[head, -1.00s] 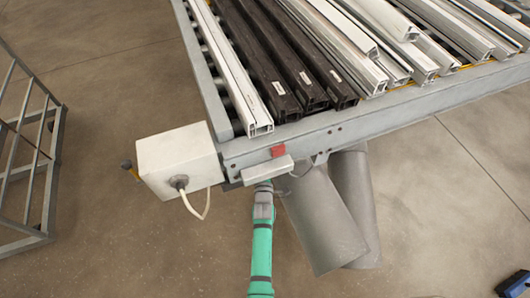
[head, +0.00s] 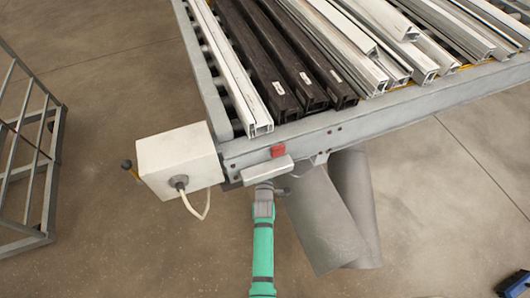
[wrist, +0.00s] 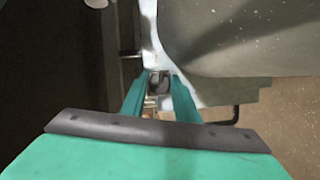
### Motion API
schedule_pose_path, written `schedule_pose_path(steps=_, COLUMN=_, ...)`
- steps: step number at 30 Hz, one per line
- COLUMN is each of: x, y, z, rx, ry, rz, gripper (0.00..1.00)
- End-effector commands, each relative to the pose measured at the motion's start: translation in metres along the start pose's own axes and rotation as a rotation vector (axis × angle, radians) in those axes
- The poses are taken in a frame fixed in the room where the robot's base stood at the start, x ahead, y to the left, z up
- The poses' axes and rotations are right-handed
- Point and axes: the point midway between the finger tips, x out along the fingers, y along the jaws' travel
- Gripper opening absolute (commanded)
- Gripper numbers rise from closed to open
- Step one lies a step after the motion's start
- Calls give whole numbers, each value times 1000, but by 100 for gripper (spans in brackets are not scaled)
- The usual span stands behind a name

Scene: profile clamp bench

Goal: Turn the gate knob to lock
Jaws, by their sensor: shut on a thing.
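The gate knob (wrist: 159,83) shows in the wrist view as a small grey piece between the tips of my teal fingers. My gripper (wrist: 159,88) is shut on it. In the head view my grey and teal arm end reaches up to the underside of a light grey block on the bench's front edge. The fingertips and the knob are hidden there. A red piece (head: 278,151) sits just above the grey block (head: 268,170). I cannot tell the knob's angle.
A white box (head: 179,160) with a cable hangs left of my gripper. Grey cylinders (head: 325,220) stand close on the right. White and black profiles (head: 262,65) lie on the roller bench above. A metal rack (head: 30,150) stands far left.

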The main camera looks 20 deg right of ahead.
Motion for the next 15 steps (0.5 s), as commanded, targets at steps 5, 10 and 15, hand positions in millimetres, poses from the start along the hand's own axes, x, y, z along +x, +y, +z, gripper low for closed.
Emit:
schedule_pose_path(steps=5, x=0, y=0, z=-3, rx=75, ry=5, rz=-33, gripper=6)
schedule_pose_path(steps=10, x=0, y=0, z=-2, rx=148, ry=4, rz=-62, gripper=6)
schedule_pose_path(steps=15, x=0, y=1, z=-2, rx=220, ry=3, rz=-92, gripper=6)
